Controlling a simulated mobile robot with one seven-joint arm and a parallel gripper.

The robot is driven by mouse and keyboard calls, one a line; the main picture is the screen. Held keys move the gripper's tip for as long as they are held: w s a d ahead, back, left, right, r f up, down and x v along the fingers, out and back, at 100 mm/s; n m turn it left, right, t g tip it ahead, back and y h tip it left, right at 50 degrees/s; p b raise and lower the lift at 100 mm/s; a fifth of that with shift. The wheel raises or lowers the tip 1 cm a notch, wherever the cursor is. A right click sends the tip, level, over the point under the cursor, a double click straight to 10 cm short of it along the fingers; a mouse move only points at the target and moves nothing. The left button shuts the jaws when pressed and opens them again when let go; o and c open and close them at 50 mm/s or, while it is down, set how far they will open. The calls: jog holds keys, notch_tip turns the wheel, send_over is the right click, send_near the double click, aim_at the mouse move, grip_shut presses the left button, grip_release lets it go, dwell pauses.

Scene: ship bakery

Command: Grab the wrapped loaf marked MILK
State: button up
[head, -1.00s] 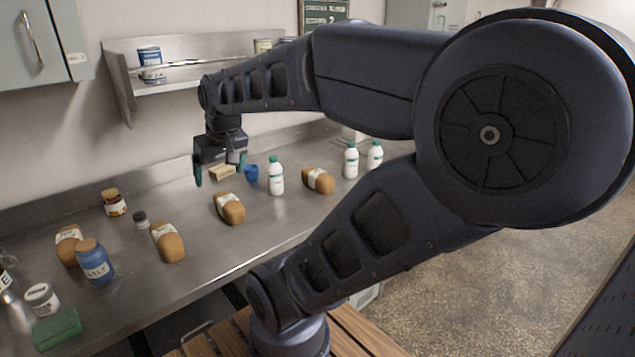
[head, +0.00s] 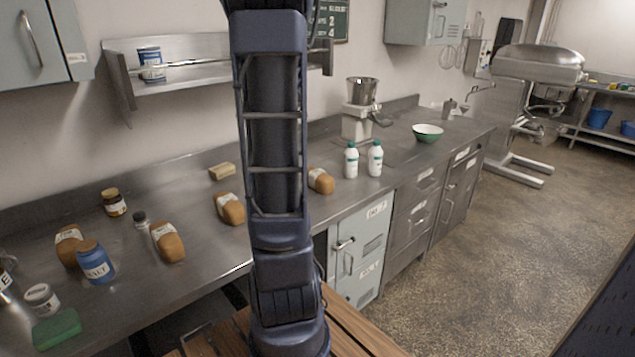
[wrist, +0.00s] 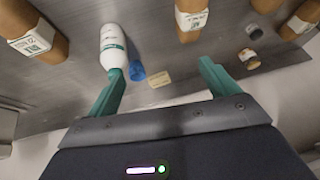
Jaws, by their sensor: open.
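Several wrapped brown loaves with white label bands lie on the steel counter. In the head view they are at the far left (head: 70,258), left of centre (head: 172,247), near the middle (head: 232,210), and partly behind my arm (head: 322,182). The wrist view shows one loaf at upper left (wrist: 50,48), one at top middle (wrist: 188,35) and one at the right (wrist: 287,33). Their label words are too small or blurred to read, so I cannot tell which says MILK. My gripper (wrist: 162,88) is open and empty, with green fingers apart, and is outside the head view.
A white bottle (wrist: 113,48), a blue cup (wrist: 137,73) and a pale block (wrist: 159,79) appear near the fingers in the wrist view. A blue SALT jar (head: 97,265) stands by the far-left loaf. A wall shelf (head: 190,78) hangs above the counter (head: 205,262).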

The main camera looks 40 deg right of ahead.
jog(key=d+f, duration=0.6)
jog(key=d, duration=0.8)
jog(key=h, duration=0.2)
send_near(317, 178)
jog(key=w+d, duration=0.1)
jog(key=w+d+f, duration=0.1)
jog(key=shift+d+f+m+t, duration=0.3)
jog(key=shift+t, duration=0.1)
jog(key=shift+d+f, duration=0.2)
jog(key=shift+a+x, duration=0.2)
jog(key=shift+x, duration=5.05)
jog(key=shift+s, duration=0.1)
jog(key=c, duration=1.2)
